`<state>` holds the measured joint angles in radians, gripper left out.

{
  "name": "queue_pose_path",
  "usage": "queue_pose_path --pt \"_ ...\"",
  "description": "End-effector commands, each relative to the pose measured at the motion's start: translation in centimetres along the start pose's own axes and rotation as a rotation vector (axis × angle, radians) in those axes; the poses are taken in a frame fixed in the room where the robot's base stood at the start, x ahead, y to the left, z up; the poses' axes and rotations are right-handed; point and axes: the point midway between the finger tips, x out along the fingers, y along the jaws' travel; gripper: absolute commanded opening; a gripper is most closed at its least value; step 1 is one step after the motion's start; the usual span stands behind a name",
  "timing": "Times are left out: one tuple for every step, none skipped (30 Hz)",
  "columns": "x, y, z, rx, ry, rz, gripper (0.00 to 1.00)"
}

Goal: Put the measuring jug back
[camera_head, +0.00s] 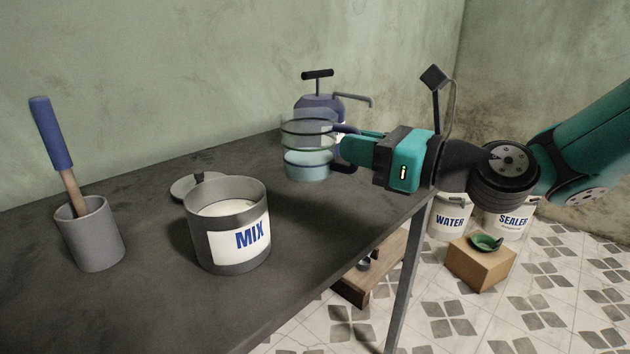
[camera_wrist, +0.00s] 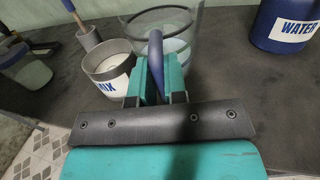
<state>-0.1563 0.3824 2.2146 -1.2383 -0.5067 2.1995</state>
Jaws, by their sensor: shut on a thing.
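The measuring jug (camera_head: 307,152) is clear, with dark bands and pale blue-green liquid in its lower part. It looks upright over the far part of the dark table; I cannot tell whether its base touches the top. My gripper (camera_head: 345,146) comes from the right and is shut on the jug's handle. In the wrist view the jug (camera_wrist: 183,22) stands just beyond my gripper (camera_wrist: 160,78), and its dark blue handle (camera_wrist: 156,52) is between the fingers. The fingers hide part of the handle and the jug's lower side.
A blue pump sprayer (camera_head: 318,103) stands close behind the jug. The MIX pot (camera_head: 228,250), a lid (camera_head: 186,187) and a grey holder (camera_head: 92,240) with a blue-handled tool stand on the table (camera_head: 150,300). Buckets (camera_head: 450,222) and a box (camera_head: 480,265) are on the floor.

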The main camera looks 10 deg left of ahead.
Motion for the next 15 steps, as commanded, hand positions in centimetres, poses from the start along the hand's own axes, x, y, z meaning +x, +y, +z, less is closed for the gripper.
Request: queue_pose_path --pt "0.4 -0.2 3.3 -0.007 -0.005 -0.034 0.0" --pt "0.6 -0.5 4.3 -0.008 -0.006 -0.057 0.0" --pt "0.8 -0.8 5.5 -0.007 -0.007 -0.085 0.0" --pt "1.0 -1.0 6.3 -0.007 -0.008 -0.105 0.0" --pt "1.1 -1.2 7.1 -0.007 -0.007 -0.124 0.0" --pt "1.3 -1.4 8.0 -0.006 -0.007 -0.146 0.0" --pt "1.4 -1.5 8.7 -0.007 -0.007 -0.16 0.0" --pt "1.4 -1.7 9.2 -0.006 -0.007 -0.173 0.0" --pt "1.5 -1.8 9.8 -0.006 -0.007 -0.188 0.0" --pt "1.6 -1.9 10.2 -0.005 -0.007 -0.196 0.0" --pt "1.6 -2.0 10.5 -0.005 -0.006 -0.203 0.0" --pt "1.6 -2.1 10.6 -0.004 -0.005 -0.212 0.0" --pt "1.7 -2.1 10.6 -0.003 -0.005 -0.216 0.0" --pt "1.7 -2.1 10.4 -0.001 -0.005 -0.218 0.0" --pt "1.8 -2.2 9.8 0.0 -0.004 -0.221 0.0"
